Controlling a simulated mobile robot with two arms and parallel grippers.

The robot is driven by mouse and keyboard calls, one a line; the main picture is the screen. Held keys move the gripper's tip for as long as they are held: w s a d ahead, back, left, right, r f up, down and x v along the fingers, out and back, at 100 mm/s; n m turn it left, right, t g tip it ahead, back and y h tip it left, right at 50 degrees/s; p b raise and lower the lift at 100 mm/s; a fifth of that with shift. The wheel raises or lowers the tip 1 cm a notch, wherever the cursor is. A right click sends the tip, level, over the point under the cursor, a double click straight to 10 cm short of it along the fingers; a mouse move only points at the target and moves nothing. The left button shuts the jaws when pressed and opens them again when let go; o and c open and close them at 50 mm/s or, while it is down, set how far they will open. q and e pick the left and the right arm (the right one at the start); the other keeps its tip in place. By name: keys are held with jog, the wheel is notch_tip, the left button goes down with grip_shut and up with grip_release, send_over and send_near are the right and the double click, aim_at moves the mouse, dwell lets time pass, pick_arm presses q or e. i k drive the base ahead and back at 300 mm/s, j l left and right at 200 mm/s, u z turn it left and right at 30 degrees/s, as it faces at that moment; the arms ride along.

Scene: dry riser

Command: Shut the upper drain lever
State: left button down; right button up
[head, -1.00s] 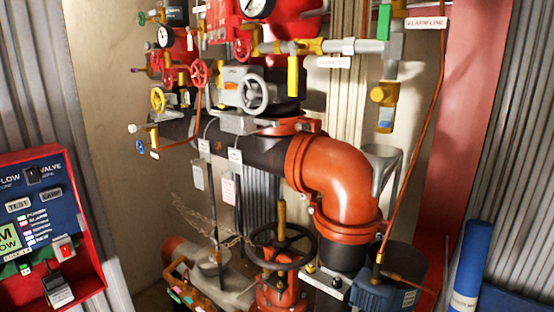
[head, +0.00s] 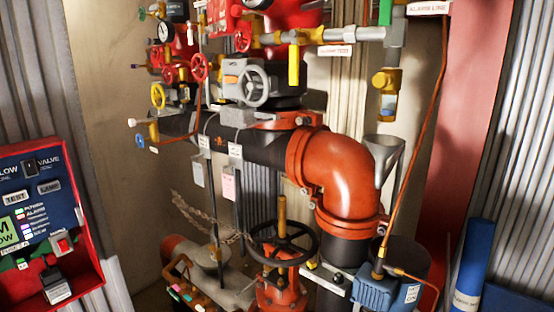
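Neither gripper shows in the head view. Several valve handles show on the riser pipework, and I cannot tell which one is the upper drain lever. A yellow lever (head: 294,68) hangs straight down from the brass and grey pipe at the top middle. A green lever (head: 385,12) stands upright at the top edge, on the grey vertical pipe. At the left, a small blue handle (head: 140,141) and a whitish knob (head: 132,122) sit on brass fittings near the dark horizontal pipe.
A red and blue control panel (head: 45,215) is at the left. A large orange elbow (head: 335,165), a black handwheel (head: 284,244) and a blue pump-like unit (head: 378,291) fill the middle and lower right. A blue cylinder (head: 470,268) stands at the right.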

aim_at(189, 31)
jog(key=i+l+u, duration=0.1)
jog(key=i+u, duration=0.25)
jog(key=i+l+u, duration=0.35)
jog(key=i+j, duration=0.05)
jog(key=j, duration=0.05)
